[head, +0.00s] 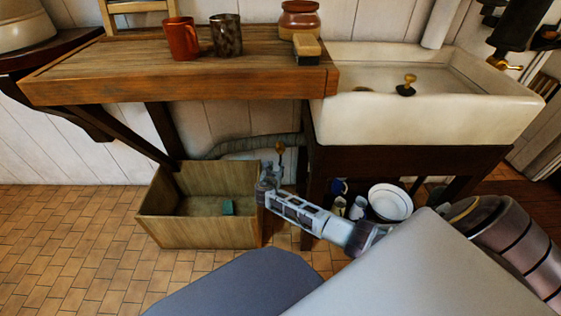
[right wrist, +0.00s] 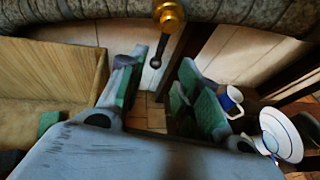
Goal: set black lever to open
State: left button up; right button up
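The black lever (right wrist: 160,52) hangs from a round brass fitting (right wrist: 169,16) on a wrapped pipe (right wrist: 70,10) in the right wrist view. It points down, slightly to the left. In the head view the brass fitting (head: 280,147) shows small below the worktop, just above my right gripper (head: 267,178). In the right wrist view my right gripper (right wrist: 160,97) is open, with its green-padded fingers apart. The lever's tip shows between and just beyond the fingers; whether they touch it I cannot tell. My left gripper is not in view.
A wooden crate (head: 205,236) stands on the tiled floor left of my right gripper. A white bowl (head: 390,203) and mugs (head: 357,208) are under the sink (head: 425,117), to the right. The worktop (head: 150,75) overhangs the pipe.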

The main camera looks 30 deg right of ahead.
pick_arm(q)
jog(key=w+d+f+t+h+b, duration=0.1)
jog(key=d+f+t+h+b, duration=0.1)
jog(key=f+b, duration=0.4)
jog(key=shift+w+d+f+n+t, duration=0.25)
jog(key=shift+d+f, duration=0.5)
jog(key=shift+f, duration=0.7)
pick_arm(e)
jog(key=shift+x, duration=5.9)
grip_shut()
